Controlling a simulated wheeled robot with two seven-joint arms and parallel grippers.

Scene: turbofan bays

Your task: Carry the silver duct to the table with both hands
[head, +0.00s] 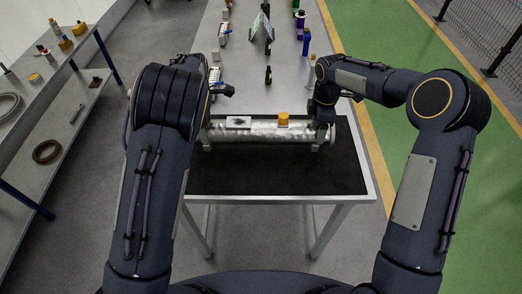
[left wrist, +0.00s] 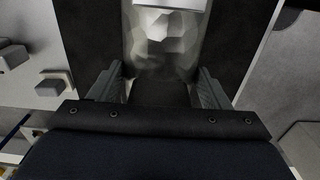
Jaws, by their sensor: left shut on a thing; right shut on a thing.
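The silver duct (head: 265,131) lies crosswise over the black mat (head: 275,172) on the near end of the table (head: 372,190). It has a yellow cap (head: 283,119) and a pale label on top. I cannot tell whether it rests on the mat or hangs just above it. My right gripper (head: 324,112) is shut on the duct's right end. My left gripper is mostly hidden behind its arm in the head view. In the left wrist view, the left gripper's fingers (left wrist: 160,88) stand on both sides of the duct's faceted silver end (left wrist: 165,45), shut on it.
Small bottles and parts stand farther along the table, with a dark bottle (head: 268,75) and a propped panel (head: 261,28) behind the duct. A shelf bench (head: 60,85) with rings and jars stands at the left. The mat's front part is clear.

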